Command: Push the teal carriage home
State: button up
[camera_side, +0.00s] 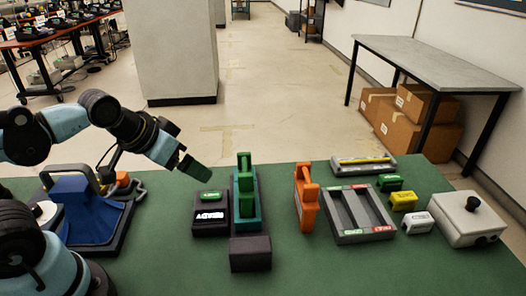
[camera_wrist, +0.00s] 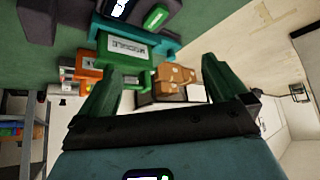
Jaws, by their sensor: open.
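The teal carriage (camera_side: 262,212) stands mid-table in the side view, with a green upright piece (camera_side: 245,180) on it. In the wrist view the teal part (camera_wrist: 165,48) shows at the top, with a green labelled block (camera_wrist: 125,48) against it. My gripper (camera_side: 197,168) is above and to the left of the carriage, apart from it. Its two green fingers are spread and empty in the wrist view (camera_wrist: 158,68). A dark block (camera_side: 250,253) sits at the carriage's near end. Whether they touch is unclear.
A dark box with a lit display (camera_side: 210,222) stands left of the carriage. An orange upright piece (camera_side: 306,200) and a grey two-slot tray (camera_side: 376,222) are to the right. Small blocks and a white knobbed box (camera_side: 465,222) lie further right. A blue stand (camera_side: 85,215) is at left.

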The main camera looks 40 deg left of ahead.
jog(key=shift+w, duration=0.1)
jog(key=c, duration=0.3)
jog(key=shift+m+g, duration=0.5)
jog(key=shift+g, duration=0.2)
jog(key=w+r, duration=0.2)
jog(key=w, duration=0.1)
jog(key=shift+a+r, duration=0.1)
jog(key=shift+r, duration=0.25)
jog(key=c, duration=0.6)
jog(key=w+a+f+m+g, duration=0.1)
jog(key=w+m+g, duration=0.45)
jog(key=w, duration=0.95)
jog(key=shift+n, duration=0.25)
jog(key=f, duration=1.1)
jog(key=shift+w+a+f, duration=0.2)
jog(key=shift+f, duration=0.1)
grip_shut()
